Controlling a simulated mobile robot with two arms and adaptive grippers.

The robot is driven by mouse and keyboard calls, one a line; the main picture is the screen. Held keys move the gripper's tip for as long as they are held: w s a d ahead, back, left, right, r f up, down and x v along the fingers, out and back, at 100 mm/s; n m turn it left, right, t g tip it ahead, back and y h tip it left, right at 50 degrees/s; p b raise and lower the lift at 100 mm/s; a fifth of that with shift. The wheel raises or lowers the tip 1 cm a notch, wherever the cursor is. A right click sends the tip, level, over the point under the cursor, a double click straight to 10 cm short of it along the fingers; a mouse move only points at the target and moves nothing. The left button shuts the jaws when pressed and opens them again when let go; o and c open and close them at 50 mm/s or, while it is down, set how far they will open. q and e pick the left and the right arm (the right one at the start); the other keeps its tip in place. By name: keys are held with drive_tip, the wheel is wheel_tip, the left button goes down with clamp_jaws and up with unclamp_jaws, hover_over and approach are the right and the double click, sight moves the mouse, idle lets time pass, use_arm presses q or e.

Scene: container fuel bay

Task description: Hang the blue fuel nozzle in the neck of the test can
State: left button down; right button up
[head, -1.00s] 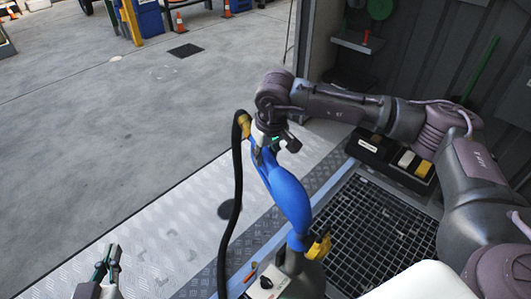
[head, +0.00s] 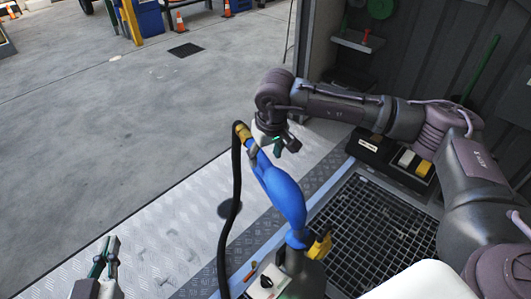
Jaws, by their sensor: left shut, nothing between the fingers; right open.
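The blue fuel nozzle (head: 283,192) stands tilted, its upper end leaning left. A yellow collar (head: 243,131) joins that end to a black hose. Its lower end meets the top of the grey test can (head: 302,272), by a yellow piece (head: 319,246). The neck is hidden, so I cannot tell how deep the spout sits. My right gripper (head: 279,146) is open beside the nozzle's upper end, just to its right; a small gap seems to show. My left gripper (head: 106,258) is shut and empty at the lower left, well away from the nozzle.
The black hose (head: 234,190) hangs down left of the nozzle. A floor grating (head: 385,232) lies right of the can. A black tray (head: 372,151) with white and yellow items stands behind it. The tread-plate floor (head: 165,240) at left is clear.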

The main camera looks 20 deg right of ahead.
drive_tip(key=v, duration=1.2)
drive_tip(key=shift+r, duration=0.1)
